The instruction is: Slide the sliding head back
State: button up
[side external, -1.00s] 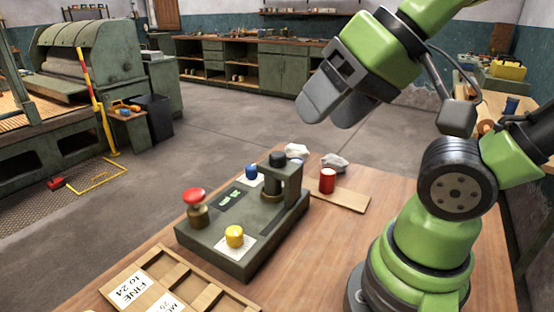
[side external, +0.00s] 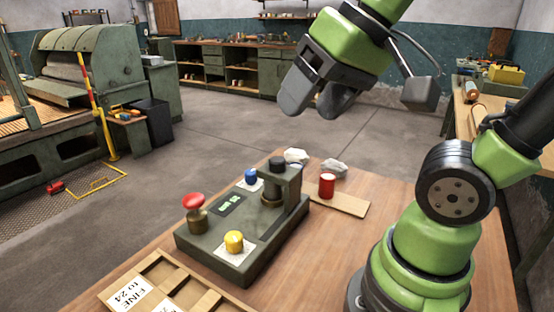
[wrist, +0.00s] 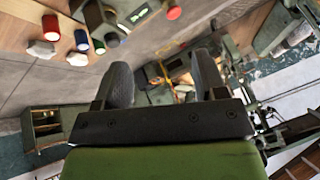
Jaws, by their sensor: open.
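The grey-green device (side external: 215,238) stands on the wooden table. At its back right is an upright housing (side external: 294,190) with a dark-topped round head (side external: 277,160) over a brownish cylinder; I take this to be the sliding head. My gripper (side external: 312,108) hangs above and beyond the device, slightly right of the head in the picture, with its fingers apart and empty, clear of everything. In the wrist view my gripper's two fingers (wrist: 163,78) are spread with nothing between them. The device (wrist: 94,14) is only partly seen at that view's top edge.
The device carries a red mushroom button (side external: 194,199), a yellow knob (side external: 234,239), a blue knob (side external: 251,176) and a lit green display (side external: 229,203). A red cylinder (side external: 327,184) stands on a board, near pale lumps (side external: 334,168). A compartmented wooden tray (side external: 182,272) lies in front.

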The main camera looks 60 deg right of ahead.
jog(key=w+d+f+g+h, duration=0.1)
jog(key=w+d+g, duration=0.2)
jog(key=w+d, duration=0.35)
jog(key=m+g, duration=0.1)
jog(key=g, duration=0.2)
send_over(277, 158)
jog(key=shift+h, duration=0.3)
notch_tip(277, 158, down, 8)
jog(key=shift+a+r, duration=0.1)
jog(key=shift+a, duration=0.05)
notch_tip(277, 158, down, 9)
jog(key=shift+r, duration=0.1)
jog(key=shift+c, duration=0.4)
jog(key=c, duration=1.1)
jog(key=a, duration=0.9)
grip_shut()
